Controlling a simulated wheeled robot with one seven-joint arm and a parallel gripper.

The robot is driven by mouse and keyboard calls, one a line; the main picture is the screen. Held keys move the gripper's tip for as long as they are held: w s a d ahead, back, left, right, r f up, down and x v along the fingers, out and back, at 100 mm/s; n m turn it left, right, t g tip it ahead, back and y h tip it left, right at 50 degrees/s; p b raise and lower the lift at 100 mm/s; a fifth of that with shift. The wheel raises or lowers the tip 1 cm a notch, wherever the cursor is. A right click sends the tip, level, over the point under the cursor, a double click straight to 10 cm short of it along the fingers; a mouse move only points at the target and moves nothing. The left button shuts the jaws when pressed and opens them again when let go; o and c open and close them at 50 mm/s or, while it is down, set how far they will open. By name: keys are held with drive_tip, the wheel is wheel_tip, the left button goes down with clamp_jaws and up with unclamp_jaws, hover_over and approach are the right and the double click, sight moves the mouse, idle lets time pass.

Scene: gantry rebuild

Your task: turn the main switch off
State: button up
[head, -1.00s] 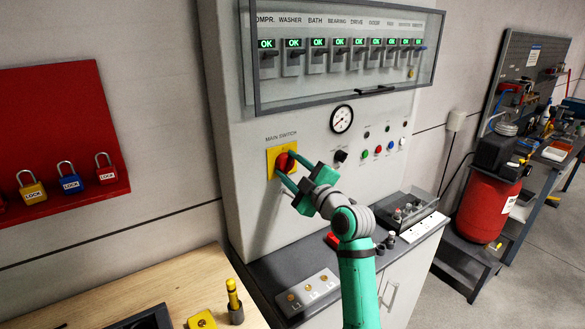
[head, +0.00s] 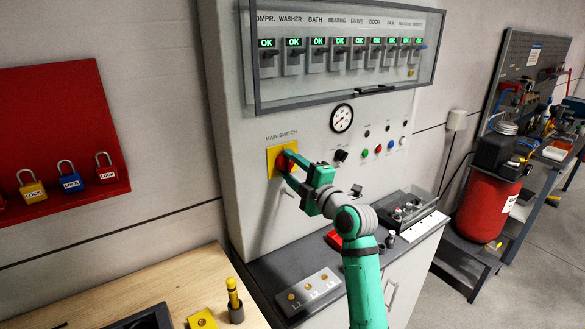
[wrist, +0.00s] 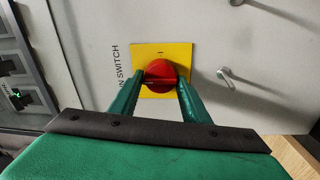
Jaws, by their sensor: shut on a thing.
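The main switch is a red knob (head: 286,162) on a yellow plate (head: 272,164), on the grey cabinet front below the label "MAIN SWITCH". In the wrist view the red knob (wrist: 160,75) sits between the two green fingers, with the yellow plate (wrist: 172,50) behind it. My gripper (head: 292,168) is at the switch, its fingers one on each side of the knob and shut on it. It also shows in the wrist view (wrist: 160,84). The fingers hide part of the knob, and its exact pointing is hard to read.
A glazed cover (head: 345,100) over a row of breakers showing OK juts out above the switch. A grey ledge (head: 270,270) runs below. A red board with padlocks (head: 60,130) hangs at left, over a wooden table (head: 180,275). A small handle (wrist: 225,75) is beside the switch plate.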

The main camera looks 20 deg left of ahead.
drive_tip(key=shift+s+a+f, duration=0.1)
drive_tip(key=shift+a+f, duration=0.05)
drive_tip(key=shift+a, duration=0.15)
drive_tip(key=o, duration=1)
drive_tip(key=shift+d, duration=0.1)
drive_tip(key=shift+d, duration=0.15)
drive_tip(key=v, duration=1)
drive_tip(key=shift+s+d, duration=0.15)
drive_tip(key=shift+d, duration=0.1)
